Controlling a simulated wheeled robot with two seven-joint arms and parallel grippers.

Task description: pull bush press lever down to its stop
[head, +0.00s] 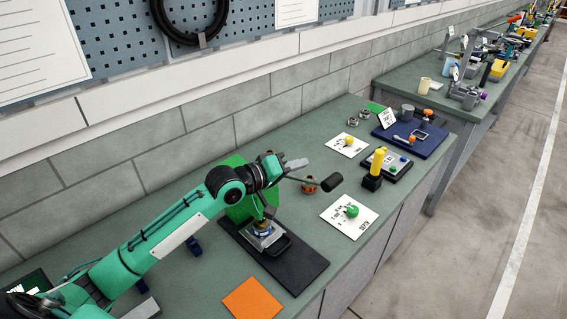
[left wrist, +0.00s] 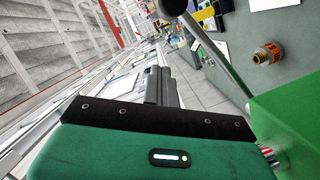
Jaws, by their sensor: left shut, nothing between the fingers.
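The bush press stands on the bench with a green body (head: 236,207) and a dark base plate (head: 300,268). Its lever is a thin rod ending in a black grip (head: 332,183), sticking out to the right of the press. My left gripper (head: 296,165) is shut and empty, just behind and above the rod in the head view. In the left wrist view the closed fingers (left wrist: 162,87) show a gap to the lever rod (left wrist: 220,56), and the green press body (left wrist: 290,118) is at right. I cannot tell whether they touch. My right gripper is not in view.
An orange square (head: 254,299) lies in front of the press.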

